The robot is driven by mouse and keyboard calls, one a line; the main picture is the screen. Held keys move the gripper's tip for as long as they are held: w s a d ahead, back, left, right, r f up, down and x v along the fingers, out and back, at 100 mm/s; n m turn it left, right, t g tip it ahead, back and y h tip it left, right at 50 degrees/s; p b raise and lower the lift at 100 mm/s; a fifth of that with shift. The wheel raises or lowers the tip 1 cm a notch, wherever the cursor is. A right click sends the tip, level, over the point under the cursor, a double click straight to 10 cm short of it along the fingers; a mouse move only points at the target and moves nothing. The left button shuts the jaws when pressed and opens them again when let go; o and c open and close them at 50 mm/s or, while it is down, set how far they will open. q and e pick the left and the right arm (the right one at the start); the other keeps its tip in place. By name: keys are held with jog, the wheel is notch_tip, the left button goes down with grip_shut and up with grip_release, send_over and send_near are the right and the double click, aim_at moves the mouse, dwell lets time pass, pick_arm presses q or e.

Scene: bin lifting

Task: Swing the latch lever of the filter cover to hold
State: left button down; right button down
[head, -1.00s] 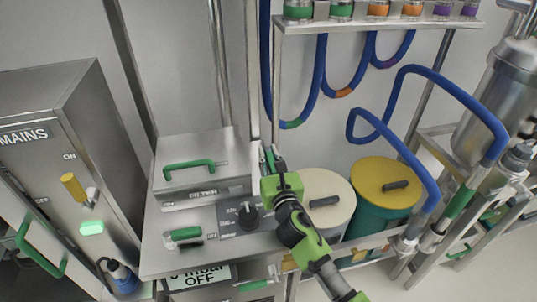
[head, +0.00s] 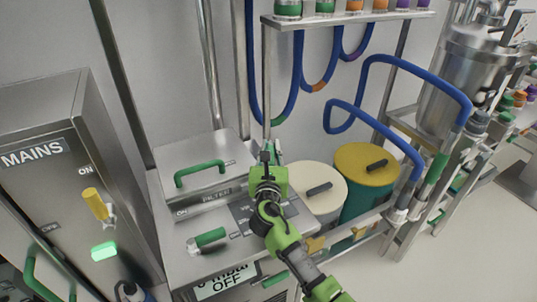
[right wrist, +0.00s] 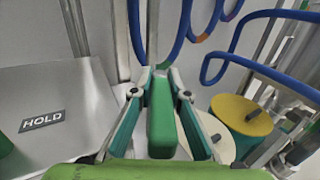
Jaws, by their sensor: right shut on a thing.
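The filter cover (head: 200,158) is a flat steel lid with a green handle (head: 200,173) and a FILTER label on its front. It lies flat on the filter box. In the right wrist view the cover (right wrist: 60,85) carries a HOLD label (right wrist: 42,121). My right gripper (head: 270,152) is at the right side of the filter box. In the right wrist view its two fingers (right wrist: 160,95) are closed on the sides of the green latch lever (right wrist: 162,118), which points up between them. In the head view the gripper mostly hides the lever. My left gripper is not in view.
A cream-lidded drum (head: 312,190) and a yellow-lidded drum (head: 364,165) stand right of the gripper. Blue hoses (head: 400,64) hang behind them. The MAINS cabinet (head: 60,185) stands at the left. A green-handled lever (head: 208,238) is on the bench front.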

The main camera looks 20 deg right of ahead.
jog(key=shift+a+m+g+h+b, duration=0.1)
jog(key=shift+m+g+h+b, duration=0.4)
jog(key=shift+m+h, duration=0.45)
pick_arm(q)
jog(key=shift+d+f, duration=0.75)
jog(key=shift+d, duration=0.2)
pick_arm(e)
jog(key=shift+h, duration=0.35)
jog(key=c, duration=2)
grip_release()
jog(key=shift+o, duration=0.2)
jog(key=shift+s, duration=0.1)
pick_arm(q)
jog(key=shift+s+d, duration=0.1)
pick_arm(e)
jog(key=v, duration=1.1)
jog(key=shift+s+a, duration=0.25)
jog(key=shift+s, duration=0.05)
